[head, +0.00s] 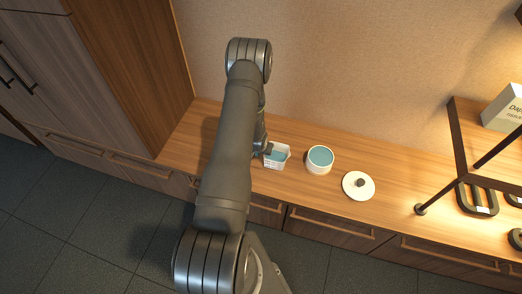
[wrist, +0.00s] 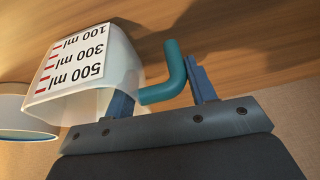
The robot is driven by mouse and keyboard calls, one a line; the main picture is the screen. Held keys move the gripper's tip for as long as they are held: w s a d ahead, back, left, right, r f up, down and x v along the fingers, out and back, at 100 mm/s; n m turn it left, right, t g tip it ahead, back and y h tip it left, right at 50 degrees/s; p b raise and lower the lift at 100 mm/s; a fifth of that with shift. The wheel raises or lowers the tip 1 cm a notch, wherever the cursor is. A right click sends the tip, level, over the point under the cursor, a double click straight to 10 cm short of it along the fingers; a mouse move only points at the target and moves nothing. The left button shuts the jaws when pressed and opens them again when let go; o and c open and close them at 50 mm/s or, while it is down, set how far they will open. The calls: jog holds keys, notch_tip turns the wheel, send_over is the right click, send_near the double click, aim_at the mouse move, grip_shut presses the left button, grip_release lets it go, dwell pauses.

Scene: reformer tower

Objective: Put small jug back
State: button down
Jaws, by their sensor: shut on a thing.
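The small jug (head: 276,157) is white, with a teal inside, over the wooden counter in the head view. The wrist view shows the jug (wrist: 85,72) large, with a 100 to 500 ml scale on its side and a teal handle (wrist: 177,75). My gripper (wrist: 162,92) is shut on the handle, with one blue finger on each side of it. In the head view my gripper (head: 262,147) is mostly hidden behind my arm, at the jug's left. I cannot tell whether the jug touches the counter.
A round white pot (head: 319,166) with a teal top stands just right of the jug. A white lid with a dark knob (head: 359,183) lies further right. A dark-framed shelf (head: 457,145) stands at the right with a box (head: 503,108). A tall cabinet (head: 125,65) bounds the left.

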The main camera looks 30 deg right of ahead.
jog(key=shift+f, duration=0.15)
jog(key=c, duration=0.6)
grip_release()
jog(key=v, duration=1.2)
jog(key=x, duration=1.2)
jog(key=shift+r, duration=0.25)
